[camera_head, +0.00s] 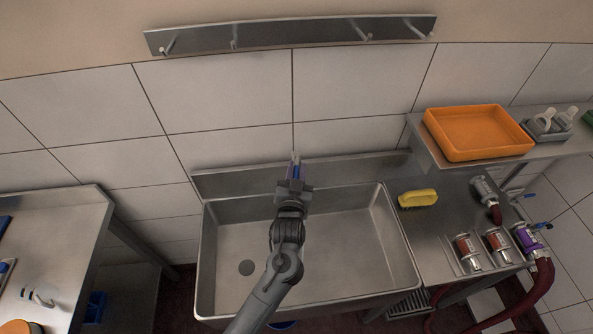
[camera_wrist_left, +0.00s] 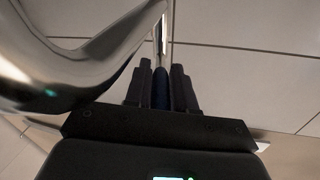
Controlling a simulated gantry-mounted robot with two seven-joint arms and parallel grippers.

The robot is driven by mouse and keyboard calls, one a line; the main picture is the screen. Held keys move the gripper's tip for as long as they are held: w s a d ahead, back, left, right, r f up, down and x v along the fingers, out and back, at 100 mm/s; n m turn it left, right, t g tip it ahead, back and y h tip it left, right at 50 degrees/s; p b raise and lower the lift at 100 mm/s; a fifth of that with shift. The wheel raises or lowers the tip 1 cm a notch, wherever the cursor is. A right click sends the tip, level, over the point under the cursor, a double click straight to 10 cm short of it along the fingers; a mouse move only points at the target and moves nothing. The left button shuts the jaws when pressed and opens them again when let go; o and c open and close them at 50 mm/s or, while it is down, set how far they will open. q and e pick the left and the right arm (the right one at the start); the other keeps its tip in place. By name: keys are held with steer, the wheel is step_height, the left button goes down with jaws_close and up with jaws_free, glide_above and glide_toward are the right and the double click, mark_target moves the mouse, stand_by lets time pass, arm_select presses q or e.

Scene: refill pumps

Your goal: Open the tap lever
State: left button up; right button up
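My left arm reaches across the sink, and its gripper (camera_head: 295,172) is by the back wall above the sink's rear edge. In the left wrist view, the two dark fingers (camera_wrist_left: 160,82) stand close together, with a narrow dark blue piece between them. I cannot tell whether they press on it or whether it is the tap lever. A shiny curved metal pipe (camera_wrist_left: 75,85), apparently the tap's spout, fills the left of that view. A thin bright metal strip (camera_wrist_left: 164,28) stands just beyond the fingertips. In the head view my gripper hides most of the tap. My right gripper is not in view.
The steel sink (camera_head: 370,245) is empty. A yellow sponge (camera_head: 418,198) lies on the counter to its right. An orange tray (camera_head: 478,132) sits on the shelf above. Several canisters and dark red hoses (camera_head: 540,285) are at far right. A steel table (camera_head: 60,225) stands left.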

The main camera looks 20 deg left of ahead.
arm_select(q)
steer(key=o, duration=0.4)
steer(key=s+d, duration=0.2)
steer(key=s, duration=0.8)
steer(key=shift+s+b, duration=0.35)
steer(key=shift+c, duration=0.4)
